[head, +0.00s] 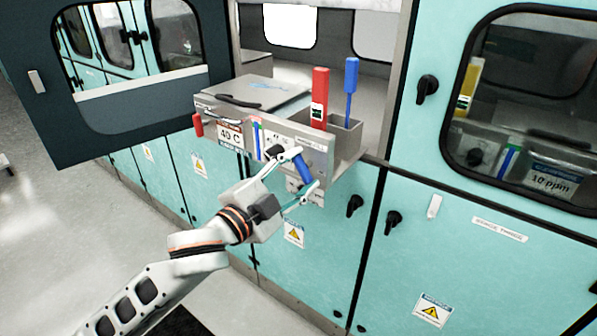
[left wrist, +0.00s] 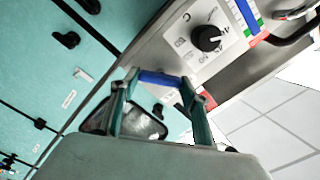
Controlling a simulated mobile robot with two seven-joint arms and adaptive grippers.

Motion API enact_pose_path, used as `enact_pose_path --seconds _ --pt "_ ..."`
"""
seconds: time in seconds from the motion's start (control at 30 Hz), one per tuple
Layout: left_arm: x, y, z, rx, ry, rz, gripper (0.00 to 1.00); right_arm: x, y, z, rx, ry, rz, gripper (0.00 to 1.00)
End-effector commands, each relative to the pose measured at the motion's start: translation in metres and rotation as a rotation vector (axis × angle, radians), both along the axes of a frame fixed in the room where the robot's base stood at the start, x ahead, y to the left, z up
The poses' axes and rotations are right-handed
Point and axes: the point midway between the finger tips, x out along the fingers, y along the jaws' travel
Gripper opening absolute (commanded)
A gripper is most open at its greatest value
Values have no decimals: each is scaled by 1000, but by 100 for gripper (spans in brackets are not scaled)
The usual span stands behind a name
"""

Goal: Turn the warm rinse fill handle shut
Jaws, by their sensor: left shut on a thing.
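A blue handle (head: 303,169) sits on the front panel of the grey dip module (head: 345,150), leaning off upright. My left gripper (head: 306,168) reaches it from the lower left, with one finger at its upper end and one near its lower end. In the left wrist view the blue handle (left wrist: 160,79) spans the gap between the two fingertips of my left gripper (left wrist: 160,84), which is shut on it. I cannot read a label naming it as the warm rinse fill handle. My right gripper is not in view.
A red upright bar (head: 320,97) and a blue one (head: 351,88) stand at the module. A red handle (head: 197,125) is at the panel's left end. A black knob (left wrist: 207,38) shows in the left wrist view. A dark windowed door (head: 130,140) stands open at left.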

Motion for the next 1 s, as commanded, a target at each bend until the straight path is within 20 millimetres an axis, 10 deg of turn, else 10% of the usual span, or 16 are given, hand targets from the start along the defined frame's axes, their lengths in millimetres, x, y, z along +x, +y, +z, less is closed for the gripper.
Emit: enact_pose_path --seconds 1.0 --pt "0 -1 -2 489 -355 -1 24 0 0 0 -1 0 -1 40"
